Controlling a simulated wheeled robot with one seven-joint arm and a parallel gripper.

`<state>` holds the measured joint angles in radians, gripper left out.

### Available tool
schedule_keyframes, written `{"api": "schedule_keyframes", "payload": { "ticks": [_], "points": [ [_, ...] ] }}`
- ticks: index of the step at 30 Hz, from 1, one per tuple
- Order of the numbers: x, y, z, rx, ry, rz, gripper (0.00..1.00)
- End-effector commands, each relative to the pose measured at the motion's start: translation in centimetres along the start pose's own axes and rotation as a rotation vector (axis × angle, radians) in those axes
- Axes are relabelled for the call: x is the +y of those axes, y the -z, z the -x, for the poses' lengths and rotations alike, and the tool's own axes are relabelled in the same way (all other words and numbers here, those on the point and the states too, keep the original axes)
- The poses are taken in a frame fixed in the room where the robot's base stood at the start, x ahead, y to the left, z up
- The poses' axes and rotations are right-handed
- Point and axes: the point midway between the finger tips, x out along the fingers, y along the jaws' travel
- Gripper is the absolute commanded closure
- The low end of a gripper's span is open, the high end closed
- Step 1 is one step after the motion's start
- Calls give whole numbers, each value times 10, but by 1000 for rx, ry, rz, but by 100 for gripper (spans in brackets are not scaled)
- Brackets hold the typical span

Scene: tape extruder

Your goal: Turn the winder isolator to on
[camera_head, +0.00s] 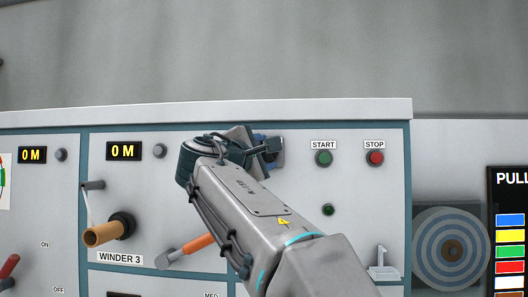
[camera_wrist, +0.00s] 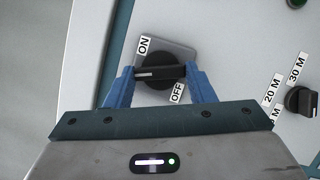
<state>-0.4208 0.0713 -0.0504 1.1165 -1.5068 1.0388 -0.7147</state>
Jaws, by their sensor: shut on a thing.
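The winder isolator is a black rotary knob (camera_wrist: 160,72) on a grey square plate (camera_wrist: 181,50) with ON and OFF labels, seen in the wrist view. The ON label (camera_wrist: 144,46) is at its upper left and the OFF label (camera_wrist: 177,92) at its lower right. The knob's bar, with a white mark at its left end, lies roughly level across that picture. My gripper (camera_wrist: 160,75) has its blue fingers at either end of the bar, shut on the knob. In the head view my gripper (camera_head: 268,148) is at the panel, and my arm hides the knob.
The START button (camera_head: 324,158) and STOP button (camera_head: 375,158) are right of my gripper. An orange lever (camera_head: 198,244) and an orange-brown roll (camera_head: 108,231) at WINDER 3 are left of my arm. Another black knob (camera_wrist: 299,101) with length labels is right in the wrist view.

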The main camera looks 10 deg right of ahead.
Motion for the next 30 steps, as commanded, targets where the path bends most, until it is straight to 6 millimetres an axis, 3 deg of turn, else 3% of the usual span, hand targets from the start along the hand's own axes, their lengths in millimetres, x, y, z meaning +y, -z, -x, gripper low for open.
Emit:
{"api": "schedule_keyframes", "payload": {
  "ticks": [15,30],
  "points": [
    [3,-1,-1,-1,129,-310,74],
    [2,-1,0,-1,153,-366,74]
  ]
}}
